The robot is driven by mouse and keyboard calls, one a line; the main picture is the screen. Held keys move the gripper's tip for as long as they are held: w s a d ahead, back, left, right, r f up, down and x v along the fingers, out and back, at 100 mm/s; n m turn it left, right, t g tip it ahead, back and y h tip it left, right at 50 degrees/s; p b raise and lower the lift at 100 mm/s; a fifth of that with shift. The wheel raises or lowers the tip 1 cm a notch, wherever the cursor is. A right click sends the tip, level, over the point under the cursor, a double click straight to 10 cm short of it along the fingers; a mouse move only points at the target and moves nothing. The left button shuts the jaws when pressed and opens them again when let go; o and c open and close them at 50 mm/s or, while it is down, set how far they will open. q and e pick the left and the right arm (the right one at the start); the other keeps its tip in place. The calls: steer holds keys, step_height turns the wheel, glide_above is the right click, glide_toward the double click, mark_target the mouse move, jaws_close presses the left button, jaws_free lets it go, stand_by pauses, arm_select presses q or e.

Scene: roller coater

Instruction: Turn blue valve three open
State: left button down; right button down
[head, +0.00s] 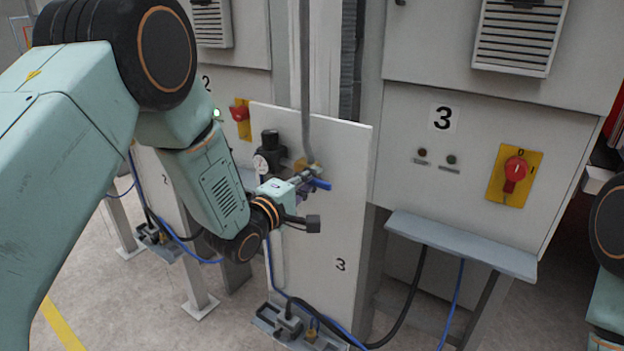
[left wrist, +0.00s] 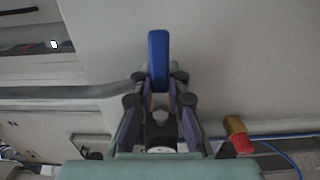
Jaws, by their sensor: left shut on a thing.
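The blue valve handle (head: 321,184) is on a brass valve body (head: 304,164) on the white panel marked 3 (head: 340,230). A grey vertical pipe (head: 305,70) runs down to the valve. The handle sticks out to the right, crosswise to the pipe. My left gripper (head: 309,180) is at the valve and shut on the handle. In the left wrist view the blue handle (left wrist: 158,58) stands up between the fingertips of my left gripper (left wrist: 159,78), and the fingers hide its lower part. My right gripper is out of view.
A dark regulator with a gauge (head: 262,163) is close left of my left gripper. A grey shelf (head: 460,245) juts out at the right, below a cabinet with a red rotary switch (head: 515,172). Cables and a small floor box (head: 290,325) lie below the panel.

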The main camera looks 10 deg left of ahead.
arm_select(q)
steer(key=shift+s+f, duration=0.1)
steer(key=shift+f, duration=0.2)
steer(key=c, duration=1.3)
jaws_free()
steer(key=shift+a+r, duration=0.1)
steer(key=shift+a, duration=0.05)
steer(key=v, duration=1.2)
steer(key=shift+r, duration=0.2)
steer(key=shift+s+a, duration=0.1)
steer(key=shift+s, duration=0.1)
steer(key=shift+s+r, duration=0.15)
steer(key=shift+s, duration=0.05)
steer(key=shift+w, duration=0.15)
